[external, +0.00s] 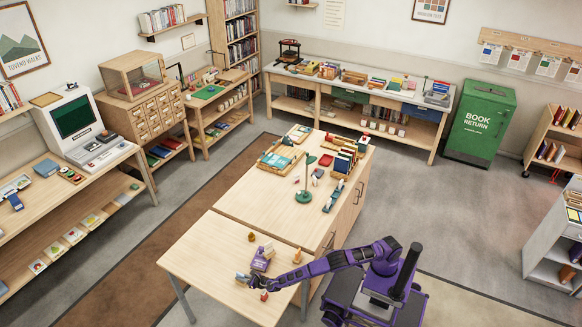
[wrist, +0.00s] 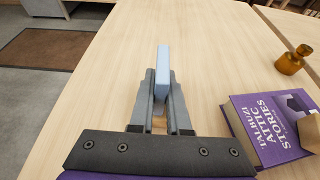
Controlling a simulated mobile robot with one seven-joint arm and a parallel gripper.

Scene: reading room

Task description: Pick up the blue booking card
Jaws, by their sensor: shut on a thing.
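The blue booking card (wrist: 163,66) is pale blue and stands on edge between the fingers of my gripper (wrist: 162,92) in the wrist view. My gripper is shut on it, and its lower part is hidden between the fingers. In the external view my gripper (external: 251,283) is at the front table, with a small blue piece (external: 241,277) at its tip. I cannot tell whether the card touches the table top.
A purple book (wrist: 265,125) lies right of my gripper, with a tan block (wrist: 310,132) on it. The table top (wrist: 105,85) is clear to the left. A green lamp (external: 305,195) stands farther back.

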